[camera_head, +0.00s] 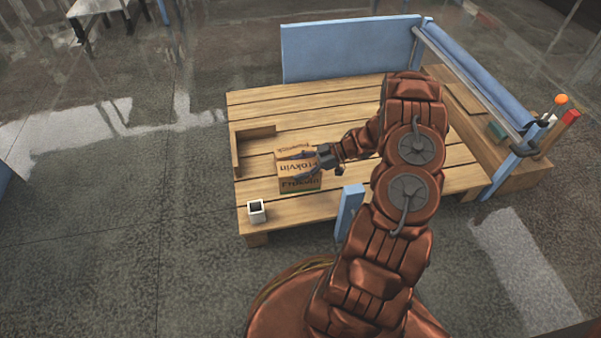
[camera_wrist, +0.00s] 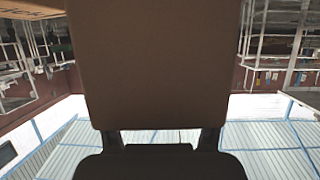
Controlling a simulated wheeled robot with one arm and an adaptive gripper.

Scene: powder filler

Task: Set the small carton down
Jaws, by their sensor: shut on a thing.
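The small carton (camera_head: 300,183) is brown cardboard with dark lettering. In the head view it is at the left-front part of the wooden table, and my gripper (camera_head: 303,166) is shut on it from the right, with dark fingers across it. I cannot tell whether its underside touches the boards. In the wrist view a plain brown face (camera_wrist: 160,65) fills the middle, with dark gripper parts below it. A lettered cardboard edge (camera_wrist: 35,9) shows at the top left; whether it belongs to the same carton is unclear.
The slatted wooden table (camera_head: 345,100) has bare boards behind the carton. A low wooden corner bracket (camera_head: 236,155) stands to its left. A small white open container (camera_head: 256,211) is at the front left corner. Blue panels (camera_head: 350,49) edge the back; a blue post (camera_head: 349,207) stands in front.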

